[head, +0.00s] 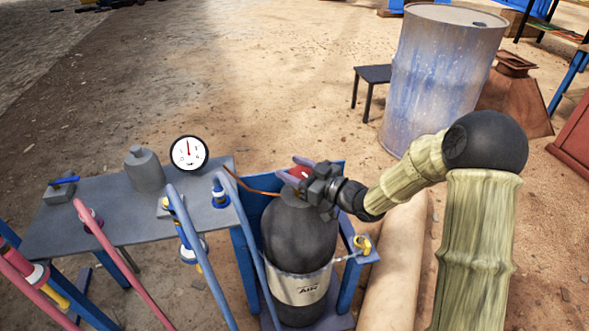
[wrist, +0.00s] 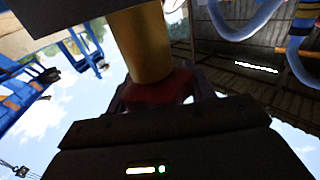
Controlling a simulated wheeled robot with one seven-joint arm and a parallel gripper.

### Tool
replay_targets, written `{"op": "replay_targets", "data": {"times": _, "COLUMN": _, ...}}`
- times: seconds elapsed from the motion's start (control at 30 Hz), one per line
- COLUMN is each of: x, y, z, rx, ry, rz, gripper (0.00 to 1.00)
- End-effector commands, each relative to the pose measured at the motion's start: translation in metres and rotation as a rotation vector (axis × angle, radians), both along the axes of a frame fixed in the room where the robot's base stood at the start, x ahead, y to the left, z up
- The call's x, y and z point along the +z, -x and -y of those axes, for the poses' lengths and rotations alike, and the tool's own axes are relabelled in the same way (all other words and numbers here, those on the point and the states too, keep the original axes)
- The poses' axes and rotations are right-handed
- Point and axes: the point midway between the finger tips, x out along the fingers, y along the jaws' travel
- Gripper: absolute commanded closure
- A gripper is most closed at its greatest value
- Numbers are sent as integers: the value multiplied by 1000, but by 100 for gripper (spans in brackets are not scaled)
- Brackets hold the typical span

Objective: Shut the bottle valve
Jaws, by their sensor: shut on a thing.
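The air bottle (head: 297,240) is a dark grey cylinder with a white band, standing upright in a blue frame. Its red valve handwheel (head: 299,172) is at the top. My gripper (head: 298,168) reaches in from the right and is shut on the red handwheel, one finger on each side. In the wrist view the red handwheel (wrist: 155,88) sits between the fingers of my gripper (wrist: 160,95), with a brass-coloured valve stem (wrist: 143,45) beyond it. Much of the handwheel is hidden by the fingers.
A grey bench (head: 110,216) at the left carries a pressure gauge (head: 188,153), a grey weight (head: 144,169) and hoses. A brass padlock-like piece (head: 362,244) hangs right of the bottle. Bare ground lies beyond the bench.

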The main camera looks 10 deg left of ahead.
Motion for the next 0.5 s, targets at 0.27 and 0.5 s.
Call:
{"op": "replay_targets", "data": {"times": 0.27, "x": -1, "y": -1, "z": -1, "rx": -73, "ry": -4, "rz": 2, "gripper": 69}}
{"op": "replay_targets", "data": {"times": 0.5, "x": -1, "y": -3, "z": 0, "rx": -193, "ry": -4, "rz": 2, "gripper": 69}}
